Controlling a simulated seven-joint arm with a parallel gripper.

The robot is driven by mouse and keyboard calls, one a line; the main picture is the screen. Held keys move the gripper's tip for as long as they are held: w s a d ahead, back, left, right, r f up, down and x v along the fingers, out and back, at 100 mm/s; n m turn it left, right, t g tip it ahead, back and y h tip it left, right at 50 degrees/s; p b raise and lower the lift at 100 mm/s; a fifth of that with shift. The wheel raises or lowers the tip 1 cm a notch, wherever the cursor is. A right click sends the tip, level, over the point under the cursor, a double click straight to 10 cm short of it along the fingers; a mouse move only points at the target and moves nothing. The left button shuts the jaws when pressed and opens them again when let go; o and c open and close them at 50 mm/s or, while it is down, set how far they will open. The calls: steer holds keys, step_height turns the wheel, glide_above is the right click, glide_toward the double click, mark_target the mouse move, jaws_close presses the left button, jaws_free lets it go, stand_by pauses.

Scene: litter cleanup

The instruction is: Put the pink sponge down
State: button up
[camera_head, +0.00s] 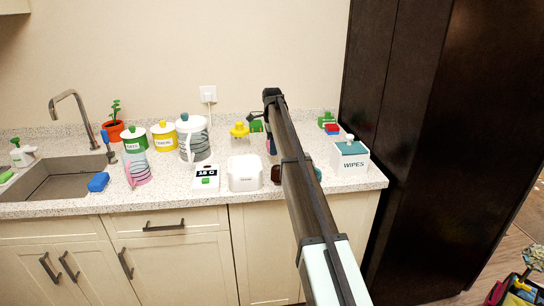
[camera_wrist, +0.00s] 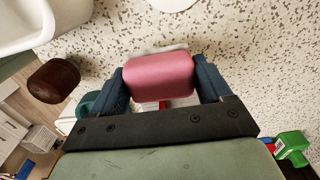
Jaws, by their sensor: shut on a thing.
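The pink sponge (camera_wrist: 158,76) is a rounded block in the wrist view. My gripper (camera_wrist: 160,82) is shut on it, with one dark blue finger against each side. The speckled countertop (camera_wrist: 250,50) lies behind the sponge in that view. I cannot tell whether the sponge touches it. In the head view my arm covers most of the gripper and sponge, over the right part of the counter.
In the head view, a white bin (camera_head: 245,173) stands left of my arm and a wipes box (camera_head: 350,155) right of it. A brown object (camera_wrist: 53,80) shows in the wrist view. Left are a blue sponge (camera_head: 98,182), canisters and a sink (camera_head: 60,180). A dark cabinet (camera_head: 430,130) bounds the right.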

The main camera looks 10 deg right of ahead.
mark_target(272, 162)
steer(key=shift+f, duration=2.4)
steer(key=shift+f, duration=0.1)
steer(key=o, duration=1.7)
step_height(272, 162, up, 12)
steer(key=shift+r, duration=0.1)
